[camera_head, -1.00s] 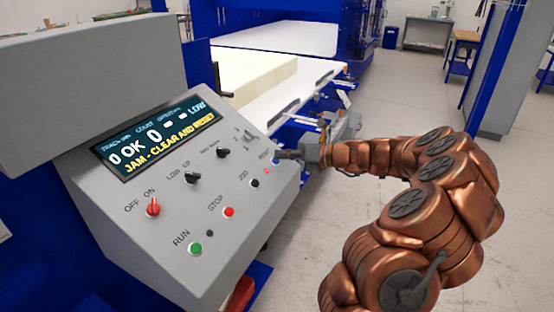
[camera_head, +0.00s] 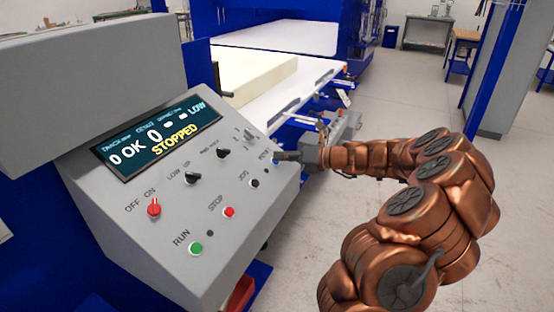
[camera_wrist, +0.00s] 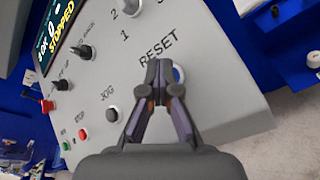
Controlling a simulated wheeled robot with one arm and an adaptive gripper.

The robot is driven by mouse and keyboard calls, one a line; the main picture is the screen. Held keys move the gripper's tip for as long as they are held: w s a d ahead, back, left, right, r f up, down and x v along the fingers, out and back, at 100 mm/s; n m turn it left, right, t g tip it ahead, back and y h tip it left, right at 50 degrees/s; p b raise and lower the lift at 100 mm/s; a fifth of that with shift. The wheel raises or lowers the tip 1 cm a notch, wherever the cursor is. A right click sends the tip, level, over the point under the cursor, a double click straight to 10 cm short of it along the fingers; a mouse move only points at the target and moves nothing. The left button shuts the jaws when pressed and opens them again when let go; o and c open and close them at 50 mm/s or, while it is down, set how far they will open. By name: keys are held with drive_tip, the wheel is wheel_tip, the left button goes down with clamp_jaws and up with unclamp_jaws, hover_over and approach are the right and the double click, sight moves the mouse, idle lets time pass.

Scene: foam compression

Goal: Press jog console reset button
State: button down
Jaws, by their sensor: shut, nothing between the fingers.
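The grey jog console (camera_head: 225,260) stands at the left with a sloped panel. Its display (camera_head: 160,135) reads "STOPPED" in yellow. The reset button (camera_wrist: 179,75) shows in the wrist view as a blue and white edge under the word RESET, mostly hidden behind my fingers. My gripper (camera_wrist: 158,68) is shut and empty, with its fingertips at the button. I cannot tell whether they touch it. In the head view my gripper (camera_head: 278,156) is at the panel's right edge, and the reset button is hidden there.
The panel also carries a black JOG button (camera_head: 254,184), a red STOP button (camera_head: 229,212), a green RUN button (camera_head: 196,248), a red switch (camera_head: 154,208) and black knobs (camera_head: 192,178). A cream foam block (camera_head: 250,80) lies on the white machine bed behind. Open floor is at the right.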

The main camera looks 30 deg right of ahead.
drive_tip(key=shift+r, duration=0.1)
idle(0.3)
drive_tip(key=shift+s+d+r+p, duration=0.2)
drive_tip(key=shift+s+r+p, duration=0.3)
drive_tip(key=shift+p, duration=0.5)
drive_tip(key=shift+w+r, duration=0.1)
drive_tip(key=shift+r, duration=0.05)
drive_tip(key=shift+s+d+r+p, duration=0.15)
drive_tip(key=shift+s+r+p, duration=0.1)
drive_tip(key=shift+r+p, duration=0.35)
drive_tip(key=shift+s+d+r+p, duration=0.15)
drive_tip(key=shift+s+r+p, duration=0.05)
drive_tip(key=shift+r+p, duration=0.3)
drive_tip(key=shift+s+d+r+p, duration=0.2)
drive_tip(key=shift+s+r+p, duration=0.15)
drive_tip(key=shift+r+p, duration=0.15)
drive_tip(key=shift+s+d+r+p, duration=0.2)
drive_tip(key=shift+s+r+p, duration=0.15)
drive_tip(key=shift+r, duration=0.15)
